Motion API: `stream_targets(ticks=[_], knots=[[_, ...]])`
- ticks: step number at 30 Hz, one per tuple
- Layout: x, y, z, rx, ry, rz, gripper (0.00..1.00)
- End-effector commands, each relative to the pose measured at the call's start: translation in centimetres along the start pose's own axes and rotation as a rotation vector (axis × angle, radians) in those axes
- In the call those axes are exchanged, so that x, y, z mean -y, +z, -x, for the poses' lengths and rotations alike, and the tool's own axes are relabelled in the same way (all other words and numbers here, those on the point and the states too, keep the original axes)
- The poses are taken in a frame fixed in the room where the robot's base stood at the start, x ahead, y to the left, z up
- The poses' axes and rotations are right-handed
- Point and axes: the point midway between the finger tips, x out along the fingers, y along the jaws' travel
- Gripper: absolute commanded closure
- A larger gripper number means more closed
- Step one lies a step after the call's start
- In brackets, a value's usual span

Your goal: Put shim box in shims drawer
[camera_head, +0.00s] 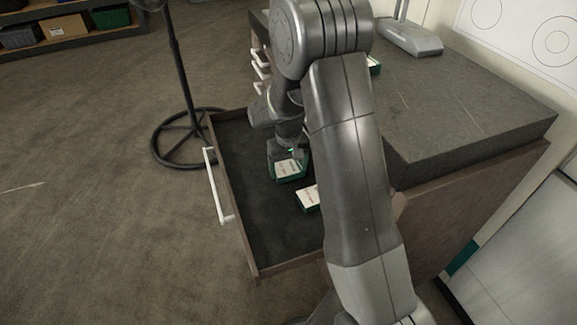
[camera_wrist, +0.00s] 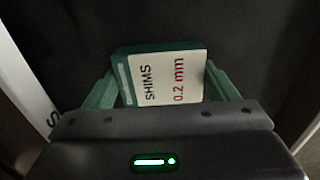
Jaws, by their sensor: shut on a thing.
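The shim box (camera_head: 289,168) is green with a white label. In the wrist view the shim box (camera_wrist: 160,78) shows the words "SHIMS 0.2 mm". My gripper (camera_wrist: 170,90) is shut on it, with one green-looking finger at each side. In the head view my gripper (camera_head: 288,153) is over the open drawer (camera_head: 240,220), with the box inside the drawer's outline. I cannot tell whether the box touches the drawer floor. A second green box with a white label (camera_head: 308,197) lies in the drawer, partly hidden by my arm.
The drawer has a white handle (camera_head: 216,186) and sticks out from a cabinet with a dark stone top (camera_head: 470,110). A stand with a round base (camera_head: 165,150) is left of the drawer. Dark drawer floor is free around the boxes.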

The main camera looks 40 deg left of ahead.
Motion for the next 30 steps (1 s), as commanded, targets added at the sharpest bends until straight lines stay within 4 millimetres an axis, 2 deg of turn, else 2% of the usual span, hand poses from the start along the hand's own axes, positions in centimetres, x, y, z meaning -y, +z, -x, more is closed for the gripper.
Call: stream_targets(ticks=[1, 4, 14, 17, 27, 30], knots=[[0.0, 0.0, -0.2, 0.0, 0.0, 0.0, 0.18], [0.0, 0.0, -0.1, 0.0, 0.0, 0.0, 0.0], [0.0, 0.0, 0.6, -0.001, 0.0, 0.0, 0.0], [0.0, -0.1, 2.0, -0.004, 0.0, 0.0, 0.0], [0.0, -0.1, 9.3, -0.004, 0.0, 0.0, 0.0], [0.0, -0.1, 10.7, -0.002, 0.0, 0.0, 0.0]])
